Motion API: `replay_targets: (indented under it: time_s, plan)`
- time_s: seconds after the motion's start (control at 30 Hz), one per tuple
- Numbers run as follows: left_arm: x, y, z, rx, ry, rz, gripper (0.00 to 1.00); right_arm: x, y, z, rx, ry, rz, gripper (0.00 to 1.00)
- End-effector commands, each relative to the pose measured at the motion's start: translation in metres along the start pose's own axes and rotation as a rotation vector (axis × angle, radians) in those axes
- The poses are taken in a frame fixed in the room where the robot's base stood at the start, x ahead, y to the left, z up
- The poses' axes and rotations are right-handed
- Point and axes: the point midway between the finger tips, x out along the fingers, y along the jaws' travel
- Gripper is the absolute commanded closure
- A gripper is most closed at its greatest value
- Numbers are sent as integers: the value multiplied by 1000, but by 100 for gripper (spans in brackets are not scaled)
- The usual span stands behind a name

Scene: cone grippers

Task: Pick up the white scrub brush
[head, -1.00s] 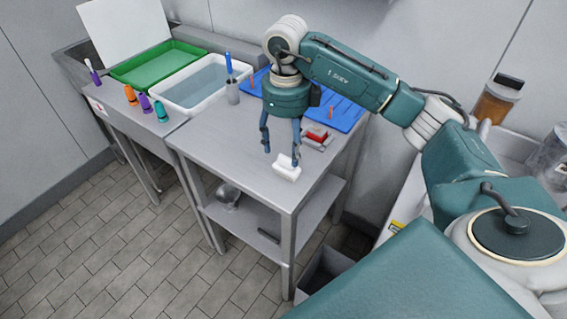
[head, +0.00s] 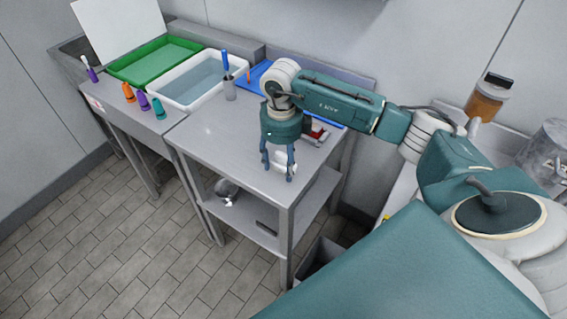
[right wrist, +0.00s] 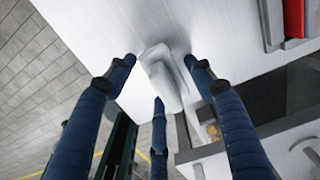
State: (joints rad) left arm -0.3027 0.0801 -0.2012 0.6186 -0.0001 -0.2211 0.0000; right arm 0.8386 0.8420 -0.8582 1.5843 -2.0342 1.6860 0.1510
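The white scrub brush (head: 281,168) lies on the near right corner of the steel table (head: 215,140). My right gripper (head: 278,172) points down over it, with its blue fingers spread on different sides of it. In the right wrist view the brush (right wrist: 162,76) sits between the open fingertips (right wrist: 160,74), with gaps visible at its left and right. I cannot tell whether the third finger touches it. The fingers hide part of the brush in the head view. My left gripper is not in view.
A red and grey object (head: 317,134) lies just behind the brush. A white water tub (head: 207,93) and a green tray (head: 150,66) are at the left. The table's front edge is close.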

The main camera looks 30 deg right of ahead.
Motion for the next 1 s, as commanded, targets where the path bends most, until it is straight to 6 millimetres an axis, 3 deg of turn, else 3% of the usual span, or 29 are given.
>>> replay_targets:
  time_s: [0.03, 0.17, 0.2, 0.67, 0.87, 1.0]
  plan:
    - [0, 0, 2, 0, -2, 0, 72, 0, 0, 0, 0, 0, 0, 62]
    - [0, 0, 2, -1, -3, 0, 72, 0, 0, 0, 0, 0, 0, 87]
    - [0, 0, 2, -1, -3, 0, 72, 0, 0, 0, 0, 0, 0, 88]
    - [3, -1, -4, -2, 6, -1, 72, -8, 0, 1, 1, -3, -1, 89]
    - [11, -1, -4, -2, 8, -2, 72, -37, -1, 2, -1, -6, -2, 89]
    - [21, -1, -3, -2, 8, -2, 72, -74, -1, 3, 0, -10, -3, 89]
